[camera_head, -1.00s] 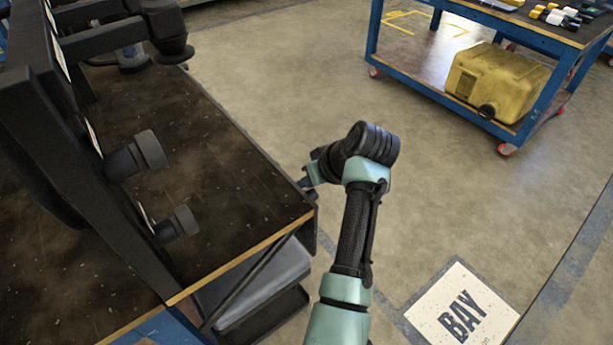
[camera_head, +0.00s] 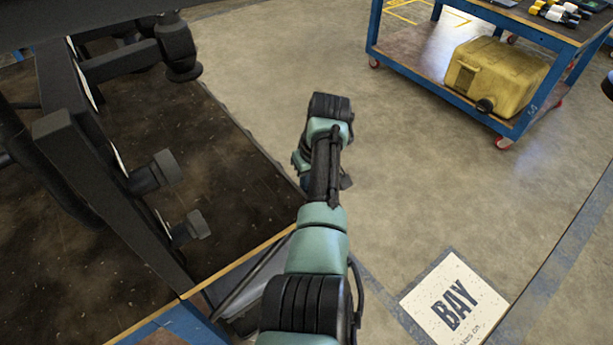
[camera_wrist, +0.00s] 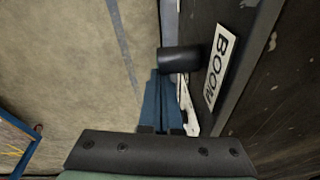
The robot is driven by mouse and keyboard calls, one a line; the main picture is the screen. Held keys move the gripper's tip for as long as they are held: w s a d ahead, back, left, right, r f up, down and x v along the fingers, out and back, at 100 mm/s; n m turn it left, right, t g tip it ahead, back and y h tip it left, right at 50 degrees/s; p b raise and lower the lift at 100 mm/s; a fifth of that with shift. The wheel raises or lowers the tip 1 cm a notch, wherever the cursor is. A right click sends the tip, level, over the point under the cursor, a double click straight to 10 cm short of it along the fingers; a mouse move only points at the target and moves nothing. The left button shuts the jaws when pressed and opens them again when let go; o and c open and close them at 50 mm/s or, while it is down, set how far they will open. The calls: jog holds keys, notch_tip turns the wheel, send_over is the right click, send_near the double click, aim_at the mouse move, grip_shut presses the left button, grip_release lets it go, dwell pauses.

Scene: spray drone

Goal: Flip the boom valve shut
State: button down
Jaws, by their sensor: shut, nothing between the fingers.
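In the wrist view, a white label plate reading BOOM (camera_wrist: 218,68) is fixed to a dark panel on the right. A black cylindrical stub (camera_wrist: 180,60) sticks out to the left beside it. A slim white lever-like piece (camera_wrist: 188,108) lies just below the stub; its link to the stub is unclear. My gripper (camera_wrist: 158,78) is shut and empty, its blue fingers reaching up close to the stub and left of the white piece; contact cannot be told. In the head view, my gripper (camera_head: 306,184) is low beyond the bench edge, mostly hidden by my wrist.
The dark bench top (camera_head: 235,190) carries a black frame with stubs (camera_head: 155,172) projecting right. A blue cart (camera_head: 440,75) with a yellow tank (camera_head: 495,77) stands at upper right. A BAY floor sign (camera_head: 455,305) lies lower right. Floor between is clear.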

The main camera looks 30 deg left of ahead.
jog(key=shift+d+f+p, duration=0.15)
jog(key=shift+f+p, duration=0.25)
jog(key=shift+f, duration=0.1)
jog(key=shift+r, duration=0.1)
dwell(1.1)
